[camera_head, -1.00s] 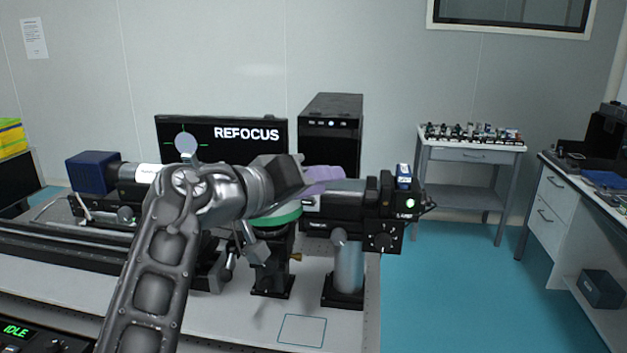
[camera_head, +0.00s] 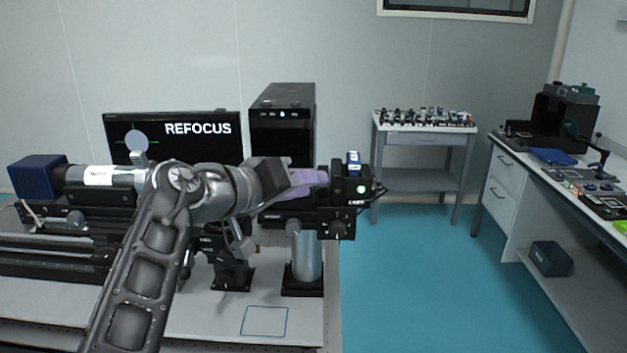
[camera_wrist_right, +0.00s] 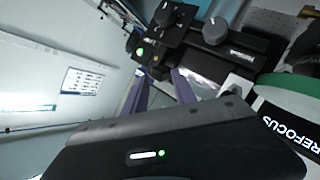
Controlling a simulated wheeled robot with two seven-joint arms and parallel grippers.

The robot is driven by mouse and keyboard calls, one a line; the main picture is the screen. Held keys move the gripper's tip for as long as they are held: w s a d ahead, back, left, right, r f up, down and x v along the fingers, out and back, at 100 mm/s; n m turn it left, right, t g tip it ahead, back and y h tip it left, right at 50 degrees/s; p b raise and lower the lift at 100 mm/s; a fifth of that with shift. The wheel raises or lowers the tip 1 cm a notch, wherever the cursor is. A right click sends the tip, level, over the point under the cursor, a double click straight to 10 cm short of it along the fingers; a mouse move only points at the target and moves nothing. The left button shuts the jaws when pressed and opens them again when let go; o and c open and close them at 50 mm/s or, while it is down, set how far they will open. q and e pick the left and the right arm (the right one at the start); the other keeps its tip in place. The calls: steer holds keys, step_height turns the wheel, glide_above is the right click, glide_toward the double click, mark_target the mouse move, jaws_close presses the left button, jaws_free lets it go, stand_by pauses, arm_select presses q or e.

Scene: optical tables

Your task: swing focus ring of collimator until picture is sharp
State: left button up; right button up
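A black optical assembly stands on the bench, with a boxy end unit (camera_head: 350,190) bearing a green light and a silver post (camera_head: 307,258) below. A silver tube with a white label (camera_head: 98,177) and a blue block (camera_head: 38,177) lies left. I cannot tell which part is the focus ring; my arm hides the middle. My right gripper (camera_head: 312,180), with purple fingers, is beside the end unit. My left gripper is not in view.
The monitor (camera_head: 222,124) behind reads REFOCUS beside a pale disc. A black computer case (camera_head: 283,118) stands next to it. A side table (camera_head: 425,140) holds small parts. Blue floor is open right of the bench. A blue outlined square (camera_head: 264,321) marks a bare bench patch.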

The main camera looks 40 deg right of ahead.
steer(key=shift+x, duration=1.15)
steer(key=shift+c, duration=0.2)
jaws_close()
